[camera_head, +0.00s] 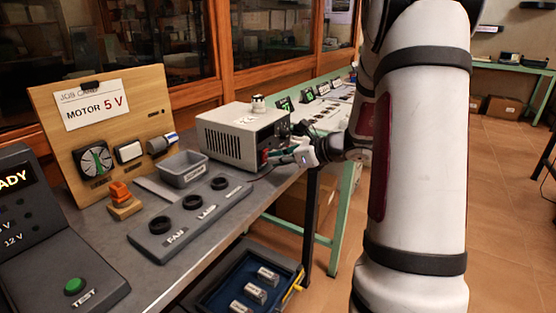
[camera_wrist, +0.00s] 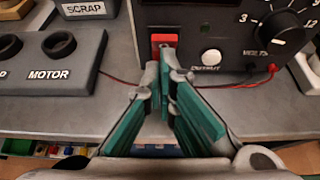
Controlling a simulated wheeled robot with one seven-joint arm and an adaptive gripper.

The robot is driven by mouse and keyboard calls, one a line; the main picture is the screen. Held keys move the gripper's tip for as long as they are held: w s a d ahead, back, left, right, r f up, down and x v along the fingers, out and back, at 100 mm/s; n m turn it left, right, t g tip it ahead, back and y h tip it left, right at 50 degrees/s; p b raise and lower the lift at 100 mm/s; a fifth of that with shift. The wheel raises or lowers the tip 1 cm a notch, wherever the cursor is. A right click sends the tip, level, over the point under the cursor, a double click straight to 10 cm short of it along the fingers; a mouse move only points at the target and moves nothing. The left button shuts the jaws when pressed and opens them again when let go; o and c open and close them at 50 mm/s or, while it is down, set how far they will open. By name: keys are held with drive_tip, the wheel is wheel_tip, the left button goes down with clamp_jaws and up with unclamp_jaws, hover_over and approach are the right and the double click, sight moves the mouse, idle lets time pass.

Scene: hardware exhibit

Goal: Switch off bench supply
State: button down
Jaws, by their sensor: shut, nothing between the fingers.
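The bench supply (camera_head: 222,138) is a light grey vented box on the bench. Its dark front panel (camera_wrist: 222,28) shows in the wrist view. A red switch (camera_wrist: 163,39) sits low on the panel's left part. A round white button (camera_wrist: 211,57) labelled OUTPUT and a black dial (camera_wrist: 284,27) with numbers are to its right. My gripper (camera_wrist: 165,75) is shut and empty, its green-padded fingertips just in front of and below the red switch; I cannot tell if they touch it. In the head view my gripper (camera_head: 272,156) is at the supply's front, and the arm partly hides that area.
A base with black rings (camera_head: 190,202), a grey SCRAP bin (camera_head: 183,170) and a MOTOR 5 V board (camera_head: 105,125) stand left. A black test console (camera_head: 55,240) is at the near left. Red leads (camera_wrist: 258,84) run along the bench. A drawer (camera_head: 245,285) is open below.

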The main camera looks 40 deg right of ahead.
drive_tip(key=p, duration=0.1)
drive_tip(key=r+g+p, duration=0.1)
drive_tip(key=shift+w+a+p, duration=0.15)
drive_tip(key=shift+w+p, duration=0.1)
drive_tip(key=shift+p, duration=0.15)
drive_tip(key=shift+f, duration=0.25)
drive_tip(key=shift+r, duration=0.1)
drive_tip(key=shift+r+p, duration=0.45)
drive_tip(key=shift+r, duration=0.3)
